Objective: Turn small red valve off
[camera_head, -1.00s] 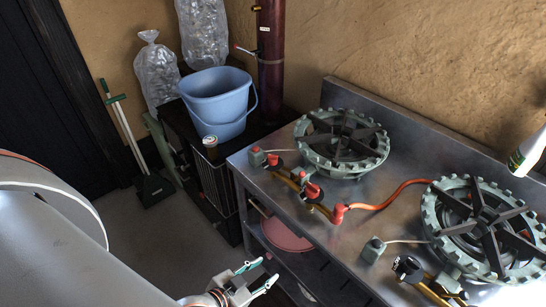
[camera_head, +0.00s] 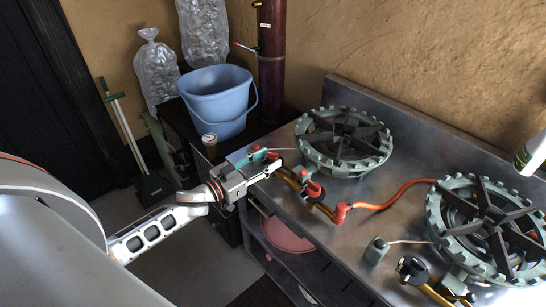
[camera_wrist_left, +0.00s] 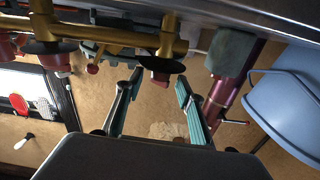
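The small red valve (camera_head: 273,157) sits at the left end of the brass gas pipe, on the front of the near-left burner. In the left wrist view a small red valve knob (camera_wrist_left: 160,77) under a black disc hangs from the brass pipe, between the fingertips. My left gripper (camera_head: 262,163) is at the stove's front left corner, right by the valve. Its two teal-padded fingers are apart in the left wrist view (camera_wrist_left: 158,82), one on each side of the knob. I cannot tell whether either finger touches it. My right gripper is not in view.
A larger red valve (camera_head: 313,189) sits further along the brass pipe (camera_head: 322,210). An orange hose (camera_head: 395,195) runs to the right burner (camera_head: 490,225). A blue bucket (camera_head: 215,100) and a small can (camera_head: 209,139) stand left of the metal stove table (camera_head: 345,250).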

